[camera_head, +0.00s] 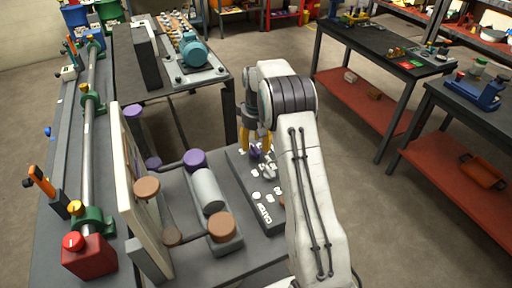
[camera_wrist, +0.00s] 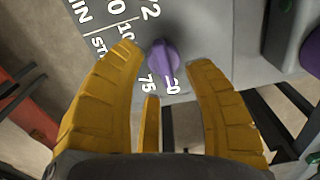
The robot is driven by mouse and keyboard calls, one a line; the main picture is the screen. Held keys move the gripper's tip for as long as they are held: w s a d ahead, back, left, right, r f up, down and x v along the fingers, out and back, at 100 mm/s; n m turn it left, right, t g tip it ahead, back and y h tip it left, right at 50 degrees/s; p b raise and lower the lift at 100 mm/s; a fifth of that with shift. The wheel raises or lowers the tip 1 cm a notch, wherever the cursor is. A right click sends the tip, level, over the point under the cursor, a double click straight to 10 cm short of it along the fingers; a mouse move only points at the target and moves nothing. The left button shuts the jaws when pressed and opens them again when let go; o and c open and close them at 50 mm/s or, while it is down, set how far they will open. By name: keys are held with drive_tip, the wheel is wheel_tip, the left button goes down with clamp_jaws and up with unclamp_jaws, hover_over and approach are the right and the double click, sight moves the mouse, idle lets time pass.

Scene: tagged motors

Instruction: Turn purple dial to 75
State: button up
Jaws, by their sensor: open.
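The purple dial (camera_wrist: 163,60) is a narrow knob on a grey panel (camera_wrist: 205,25). In the wrist view its long axis runs up and down the picture, with printed numbers around it. A "75" (camera_wrist: 149,85) is just below it to the left, and a "0" is at its lower end. My gripper (camera_wrist: 166,62) is open, with its yellow fingertips on either side of the dial; contact cannot be told. In the head view my gripper (camera_head: 257,142) points down at the far end of the panel, where the purple dial (camera_head: 255,152) is partly hidden.
Purple and brown cylindrical parts (camera_head: 195,159) and a grey motor (camera_head: 208,190) stand left of the panel. A long rod bench with a red block (camera_head: 88,256) is at far left. Dark tables with red shelves (camera_head: 365,100) stand at right, with open floor between.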

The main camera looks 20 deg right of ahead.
drive_tip(key=shift+f, duration=1.1)
clamp_jaws()
